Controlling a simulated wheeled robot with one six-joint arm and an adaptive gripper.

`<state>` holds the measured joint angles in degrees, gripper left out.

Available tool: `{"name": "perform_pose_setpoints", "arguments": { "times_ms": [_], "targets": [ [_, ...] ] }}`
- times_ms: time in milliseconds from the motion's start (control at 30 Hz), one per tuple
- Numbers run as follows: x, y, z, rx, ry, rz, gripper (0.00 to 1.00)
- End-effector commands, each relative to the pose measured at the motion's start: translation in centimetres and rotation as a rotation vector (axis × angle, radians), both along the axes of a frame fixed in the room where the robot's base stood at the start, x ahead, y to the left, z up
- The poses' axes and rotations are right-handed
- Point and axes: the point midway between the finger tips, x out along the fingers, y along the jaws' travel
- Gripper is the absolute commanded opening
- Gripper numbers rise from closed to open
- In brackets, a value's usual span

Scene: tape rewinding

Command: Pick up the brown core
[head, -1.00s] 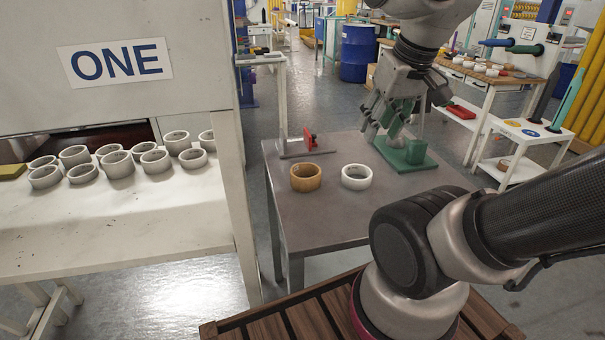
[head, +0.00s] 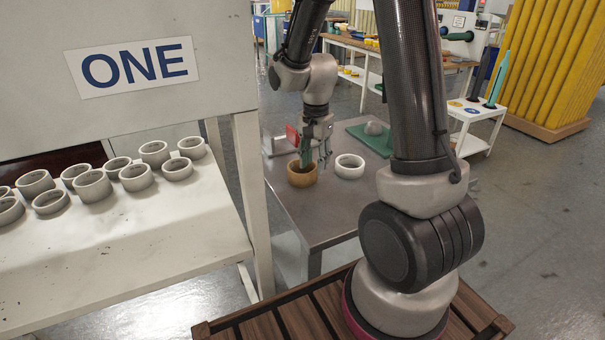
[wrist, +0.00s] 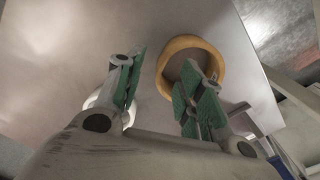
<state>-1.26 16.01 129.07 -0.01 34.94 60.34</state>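The brown core (head: 301,181) is a short ring lying on the grey metal table (head: 325,217). In the head view my gripper (head: 314,160) points down at it, with a fingertip over its opening. In the wrist view the gripper (wrist: 165,57) is open, with a clear gap between its green-padded fingers. There the right finger overlaps the opening of the brown core (wrist: 186,43), and the left finger lies outside its rim. Contact and exact finger height cannot be told.
A white core (head: 349,172) lies right of the brown one; the left finger partly hides it in the wrist view. A red clamp (head: 292,134) and a green fixture (head: 366,136) stand behind. Several white cores sit on the white bench (head: 150,245) at left.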

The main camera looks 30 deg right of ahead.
Motion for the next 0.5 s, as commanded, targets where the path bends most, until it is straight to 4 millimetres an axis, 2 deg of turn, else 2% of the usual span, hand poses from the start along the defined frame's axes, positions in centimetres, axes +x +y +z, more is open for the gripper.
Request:
{"name": "perform_pose_setpoints", "arguments": {
  "times_ms": [200,300,500],
  "targets": [
    [0.2,0.2,-3.5,0.000,0.004,0.001,0.38],
    [0.2,0.2,-4.6,0.000,0.002,0.002,0.38],
    [0.2,0.2,-5.0,0.001,-0.001,0.002,0.38]
  ]
}}
